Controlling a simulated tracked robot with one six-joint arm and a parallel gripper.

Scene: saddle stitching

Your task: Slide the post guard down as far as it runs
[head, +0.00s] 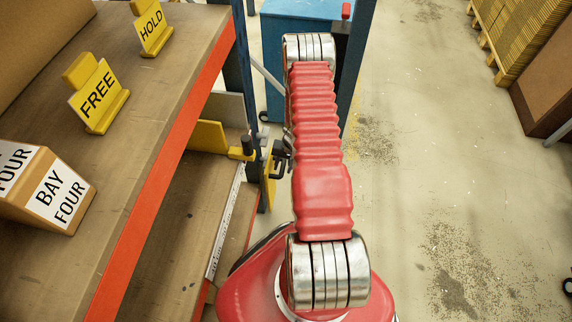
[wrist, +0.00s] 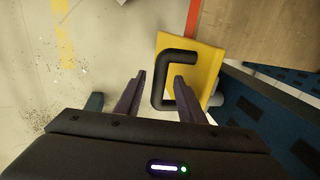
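The post guard (wrist: 205,58) is a yellow plate with a black U-shaped handle (wrist: 178,57). In the wrist view it is right of centre, beside the blue post. My gripper (wrist: 160,80) is open, its two dark fingers apart. The handle's outer bar appears between the fingers, with a gap on each side; I cannot tell whether it is at fingertip depth. In the head view the yellow guard (head: 268,188) shows at the blue post, left of my red-sleeved arm, with the black handle (head: 278,158) near it. My gripper is mostly hidden behind the arm there.
An orange-edged shelf (head: 160,190) fills the left, bearing yellow FREE (head: 97,96) and HOLD (head: 151,27) signs and a BAY FOUR block (head: 60,195). A blue cabinet (head: 290,10) stands behind. Pallets of cartons (head: 520,40) stand far right. The floor right of my arm is clear.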

